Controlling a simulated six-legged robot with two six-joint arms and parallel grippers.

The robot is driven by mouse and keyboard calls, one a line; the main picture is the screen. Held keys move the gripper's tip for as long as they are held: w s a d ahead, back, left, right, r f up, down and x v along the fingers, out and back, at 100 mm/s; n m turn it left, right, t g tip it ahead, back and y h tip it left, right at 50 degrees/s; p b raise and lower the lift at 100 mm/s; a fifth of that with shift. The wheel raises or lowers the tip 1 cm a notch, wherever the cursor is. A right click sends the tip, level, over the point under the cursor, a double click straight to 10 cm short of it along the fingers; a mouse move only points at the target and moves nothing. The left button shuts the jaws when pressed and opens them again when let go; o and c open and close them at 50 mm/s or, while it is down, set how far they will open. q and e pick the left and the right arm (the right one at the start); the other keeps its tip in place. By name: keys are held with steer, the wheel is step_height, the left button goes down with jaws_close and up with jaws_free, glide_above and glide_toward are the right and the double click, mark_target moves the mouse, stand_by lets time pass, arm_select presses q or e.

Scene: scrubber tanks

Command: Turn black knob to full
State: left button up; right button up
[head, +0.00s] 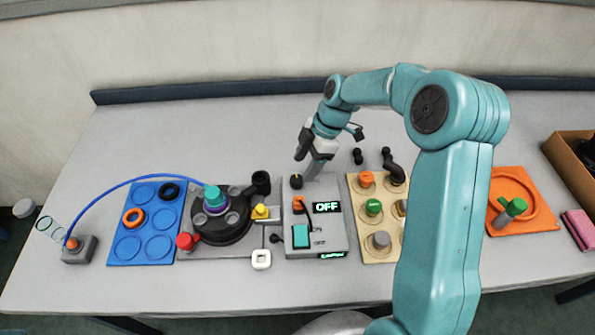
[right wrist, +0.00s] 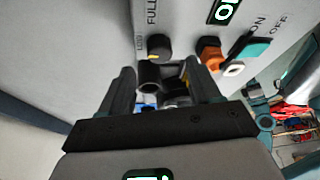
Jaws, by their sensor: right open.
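The black knob (head: 296,181) sits at the back left corner of a grey control box (head: 325,242), beside a lit "OFF" display (head: 327,207). In the right wrist view the knob (right wrist: 158,47) has a yellow mark, with the word "FULL" printed close to it. My right gripper (head: 305,163) is just above and behind the knob, pointing down. Its two fingers (right wrist: 160,70) are spread, with the knob in line with the gap between them. I cannot tell whether they touch it. My left gripper is out of view.
An orange knob (head: 298,203) and teal switch (head: 301,235) are on the same box. A black turntable (head: 220,222) stands left, a wooden board with knobs (head: 376,250) right. An orange tray (head: 540,215) is farther right. The table behind the box is mostly clear.

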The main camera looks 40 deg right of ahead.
mark_target(296, 179)
steer(key=x, duration=0.4)
steer(key=shift+s+a+p, duration=0.1)
steer(key=shift+a+p, duration=0.05)
steer(key=shift+p, duration=0.15)
steer(key=shift+f, duration=0.25)
steer(key=shift+w+a+f, duration=0.15)
steer(key=shift+w+f, duration=0.05)
steer(key=shift+w, duration=0.1)
steer(key=shift+s, duration=0.2)
steer(key=c, duration=1)
steer(key=shift+c, duration=0.2)
